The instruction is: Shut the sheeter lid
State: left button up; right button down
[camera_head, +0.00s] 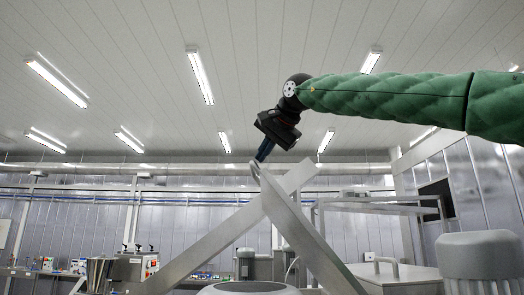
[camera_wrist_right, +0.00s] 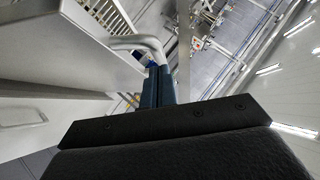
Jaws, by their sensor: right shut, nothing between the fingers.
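The sheeter lid (camera_head: 305,238) is raised and shows nearly edge-on as a slanted pale metal piece, crossing another slanted metal bar (camera_head: 215,242) near the top. A curved grey handle (camera_wrist_right: 138,43) stands out from a pale panel (camera_wrist_right: 85,45) in the right wrist view. My right gripper (camera_head: 263,152) points down at the lid's upper end. Its blue fingers (camera_wrist_right: 158,86) are shut and empty, close beside the handle's bent end. I cannot tell whether they touch it. My left gripper is not in view.
A grey rounded machine top (camera_head: 480,255) stands at the right, next to a pale box with a handle (camera_head: 395,272). A metal rack (camera_head: 375,205) stands behind. A steel vessel (camera_head: 98,272) and equipment stand at the left. Open air surrounds my right arm.

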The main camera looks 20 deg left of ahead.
jog(key=shift+s+a+f, duration=0.1)
jog(key=shift+a+f, duration=0.1)
jog(key=shift+f, duration=0.05)
